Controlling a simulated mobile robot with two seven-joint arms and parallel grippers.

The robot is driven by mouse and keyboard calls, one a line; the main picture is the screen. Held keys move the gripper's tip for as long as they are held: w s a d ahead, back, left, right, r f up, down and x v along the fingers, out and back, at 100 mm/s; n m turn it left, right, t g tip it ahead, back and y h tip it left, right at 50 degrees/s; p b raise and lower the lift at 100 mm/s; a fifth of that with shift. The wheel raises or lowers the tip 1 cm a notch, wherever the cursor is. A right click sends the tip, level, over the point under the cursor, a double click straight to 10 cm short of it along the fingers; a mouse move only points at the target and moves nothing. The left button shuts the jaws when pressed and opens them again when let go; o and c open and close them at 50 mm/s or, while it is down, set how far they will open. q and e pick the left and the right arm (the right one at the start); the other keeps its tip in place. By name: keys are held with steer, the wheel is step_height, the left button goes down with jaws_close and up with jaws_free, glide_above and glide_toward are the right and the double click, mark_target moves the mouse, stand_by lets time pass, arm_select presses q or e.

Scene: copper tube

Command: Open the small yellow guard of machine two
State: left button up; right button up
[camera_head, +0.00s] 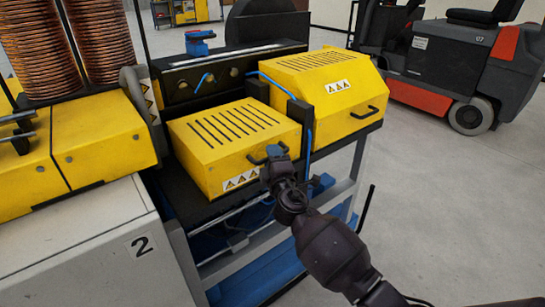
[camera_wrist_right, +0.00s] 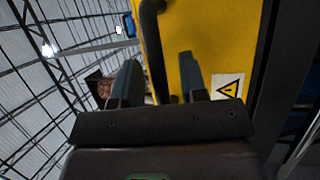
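The small yellow guard (camera_head: 232,140) of machine two is a slotted box lid, down and closed, with warning labels on its front. Its black handle (camera_head: 257,160) is on the front face, partly hidden by my right gripper (camera_head: 272,154). In the right wrist view, the gripper (camera_wrist_right: 158,65) has its two fingers apart. The dark handle (camera_wrist_right: 152,40) appears in the gap between them, against the yellow guard (camera_wrist_right: 215,35). I cannot tell whether the fingers touch it. My left gripper is not in view.
A larger yellow guard (camera_head: 325,85) with its own handle stands behind on the right. The white cabinet marked 2 (camera_head: 90,260) and copper coils (camera_head: 50,45) are on the left. A forklift (camera_head: 450,60) stands at the back right. Open floor (camera_head: 450,190) lies right.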

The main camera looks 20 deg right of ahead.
steer(key=shift+w, duration=0.15)
jaws_close()
steer(key=shift+r, duration=0.15)
